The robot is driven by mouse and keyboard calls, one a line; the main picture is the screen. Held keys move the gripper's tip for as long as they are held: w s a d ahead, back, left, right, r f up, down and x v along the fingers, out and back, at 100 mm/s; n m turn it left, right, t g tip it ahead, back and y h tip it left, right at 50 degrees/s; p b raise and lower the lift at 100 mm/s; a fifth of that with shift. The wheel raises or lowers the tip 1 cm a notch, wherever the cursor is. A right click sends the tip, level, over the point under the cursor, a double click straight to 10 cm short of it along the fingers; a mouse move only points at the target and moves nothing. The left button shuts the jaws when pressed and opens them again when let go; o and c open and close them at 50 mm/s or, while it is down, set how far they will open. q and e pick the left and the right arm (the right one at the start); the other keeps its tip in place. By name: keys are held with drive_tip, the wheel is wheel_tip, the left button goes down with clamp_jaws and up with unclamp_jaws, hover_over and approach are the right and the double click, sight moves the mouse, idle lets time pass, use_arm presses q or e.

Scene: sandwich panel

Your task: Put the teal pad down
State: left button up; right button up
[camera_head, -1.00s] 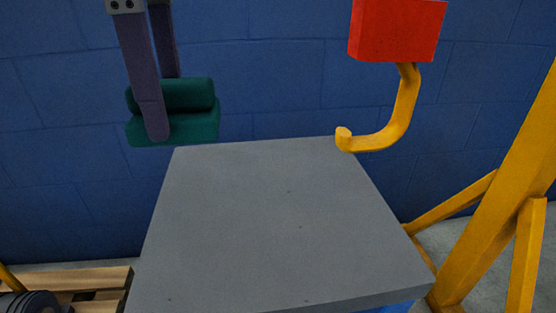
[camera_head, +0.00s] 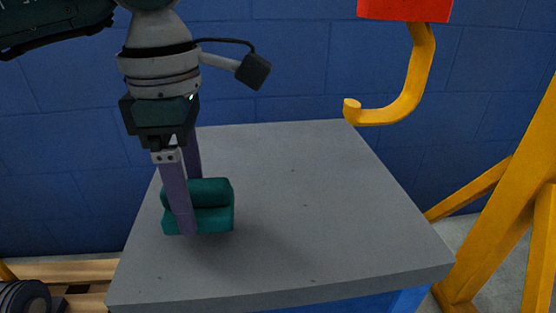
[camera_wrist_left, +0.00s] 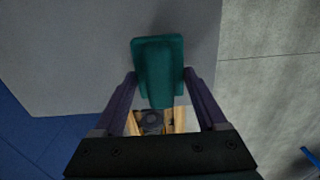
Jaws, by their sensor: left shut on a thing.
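The teal pad (camera_head: 215,221) is a block with a rounded ridge on top. My left gripper (camera_head: 193,208) points down and is shut on it, one finger on its near side and one behind. In the head view the pad appears over the left part of the grey tabletop (camera_head: 300,215). I cannot tell whether it touches the top. In the left wrist view the pad (camera_wrist_left: 158,58) sits between my two fingers, with the grey top (camera_wrist_left: 85,50) behind it and the table's edge close by. My right gripper is not in view.
A red block with a yellow hook (camera_head: 412,90) hangs over the table's back right. A yellow frame (camera_head: 495,235) stands at the right. A wooden pallet (camera_head: 75,272) with a dark round object (camera_head: 22,298) lies at lower left. The tabletop's middle and right are clear.

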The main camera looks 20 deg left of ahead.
use_arm(q)
wheel_tip(320, 180, down, 3)
drive_tip(key=shift+r, duration=0.1)
drive_tip(key=o, duration=1.1)
